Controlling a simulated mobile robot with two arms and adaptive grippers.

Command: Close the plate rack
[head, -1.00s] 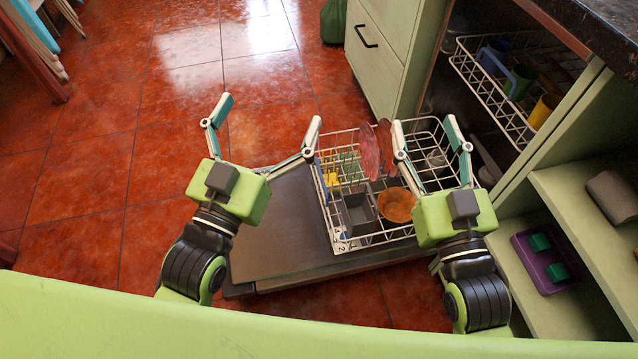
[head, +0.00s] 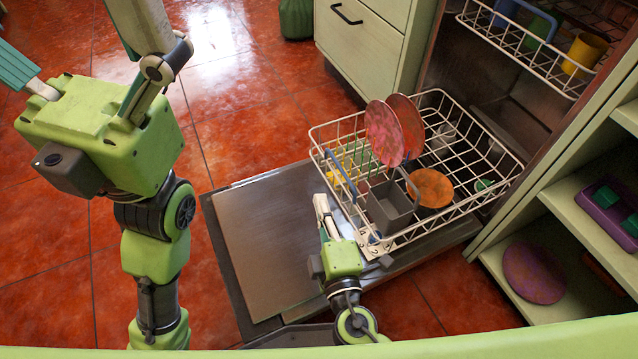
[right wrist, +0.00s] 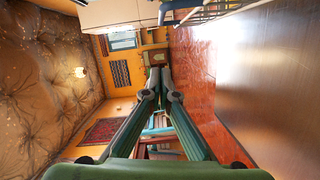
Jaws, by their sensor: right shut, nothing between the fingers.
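The plate rack (head: 459,223) is a white wire basket, pulled out of the dishwasher over its lowered door. In it are two reddish plates (head: 384,134), an orange bowl (head: 432,188) and a grey cutlery basket (head: 388,207). My right gripper (head: 321,200) is low over the door, just left of the rack's near outer corner. It is shut and empty; whether it touches the rack I cannot tell. Its fingers also meet in the right wrist view (right wrist: 158,72). My left gripper (head: 75,45) is raised at the upper left, fingers spread, partly out of frame, away from the rack.
The lowered door (head: 262,240) lies under the rack and extends left. An upper rack (head: 530,50) with cups sits inside the dishwasher. Cabinet drawers (head: 365,45) stand behind; open shelves (head: 575,225) with a purple tray (head: 606,212) are at right. The red floor at left is clear.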

